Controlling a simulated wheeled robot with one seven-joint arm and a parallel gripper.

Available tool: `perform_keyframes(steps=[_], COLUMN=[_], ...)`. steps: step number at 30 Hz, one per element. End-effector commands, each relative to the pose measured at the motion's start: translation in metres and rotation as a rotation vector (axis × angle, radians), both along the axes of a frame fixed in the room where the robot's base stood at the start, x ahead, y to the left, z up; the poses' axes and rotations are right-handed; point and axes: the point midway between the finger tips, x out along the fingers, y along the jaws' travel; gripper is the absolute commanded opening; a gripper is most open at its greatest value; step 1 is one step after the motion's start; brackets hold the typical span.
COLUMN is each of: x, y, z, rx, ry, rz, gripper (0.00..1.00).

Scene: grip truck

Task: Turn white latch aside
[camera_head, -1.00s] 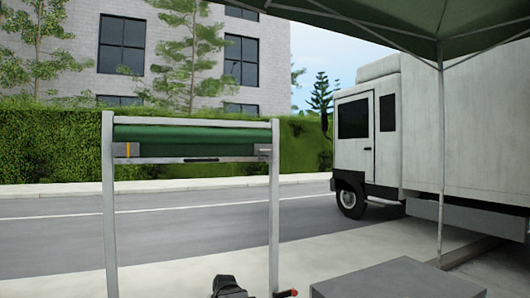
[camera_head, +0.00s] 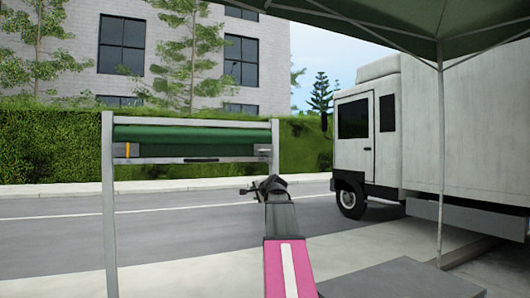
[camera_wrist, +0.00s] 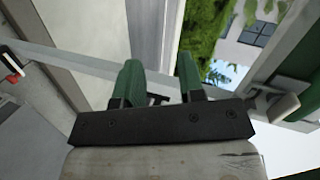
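The white latch (camera_head: 264,151) is a small pale piece at the right end of the rail under the green roll (camera_head: 190,134). In the wrist view a pale rounded piece (camera_wrist: 284,107), which looks like this latch, lies right of the fingers, beside the green roll (camera_wrist: 298,55). My gripper (camera_head: 250,190) is below the latch in the head view, in front of the right post. In the wrist view my gripper (camera_wrist: 160,75) has its two green fingers apart with nothing held between them. The post passes behind the fingers.
The metal frame has a left post (camera_head: 109,220) and a right post (camera_wrist: 75,62). A red-tipped handle (camera_wrist: 13,75) is at the left edge of the wrist view. An orange-marked piece (camera_head: 128,150) is at the rail's left end. A grey box (camera_head: 400,280) stands lower right.

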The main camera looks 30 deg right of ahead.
Motion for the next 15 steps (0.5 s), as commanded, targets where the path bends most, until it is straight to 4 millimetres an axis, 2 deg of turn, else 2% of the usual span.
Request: perform_keyframes(steps=[1,3,7,10,15], x=[-0.002,-0.008,-0.022,-0.032,-0.041], y=[-0.014,-0.029,-0.052,-0.063,-0.071], z=[0.030,0.066,0.125,0.158,0.184], rx=[0.028,0.071,0.141,0.181,0.215], ry=[-0.044,-0.102,-0.197,-0.251,-0.295], rz=[-0.024,-0.052,-0.092,-0.110,-0.124], gripper=[0.36,0.36,0.36,0.36,0.36])
